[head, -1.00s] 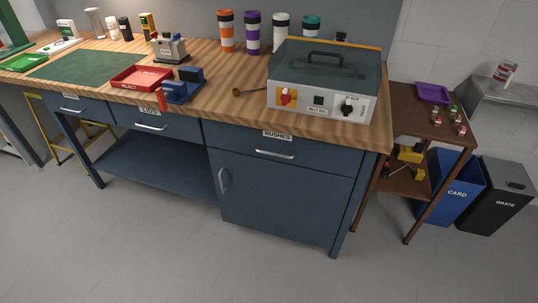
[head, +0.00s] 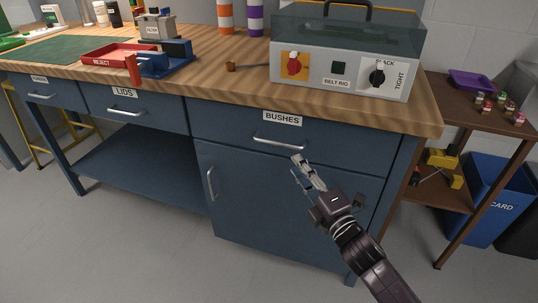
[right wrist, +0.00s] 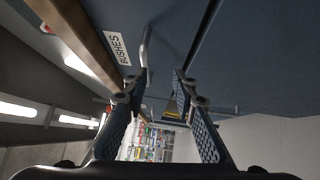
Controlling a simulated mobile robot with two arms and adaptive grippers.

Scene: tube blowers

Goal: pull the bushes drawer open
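The bushes drawer (head: 335,138) is the blue top drawer under the right part of the bench, shut flush, with a white BUSHES label (head: 283,118). Its silver bar handle (head: 279,143) runs across the front. My right gripper (head: 301,168) is just below and right of the handle, pointing up toward it. In the right wrist view the gripper (right wrist: 158,86) is open and empty, with a gap between its fingers. The handle (right wrist: 146,46) lies beyond the fingertips, nearer the left finger, and looks apart from them. My left gripper is out of view.
A cupboard door (head: 260,195) with its own handle (head: 211,184) is below the drawer. The LIDS drawer (head: 150,110) is to the left. The belt rig (head: 340,75) stands on the worktop above. A brown shelf unit (head: 480,120) and blue bin (head: 490,200) are at the right.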

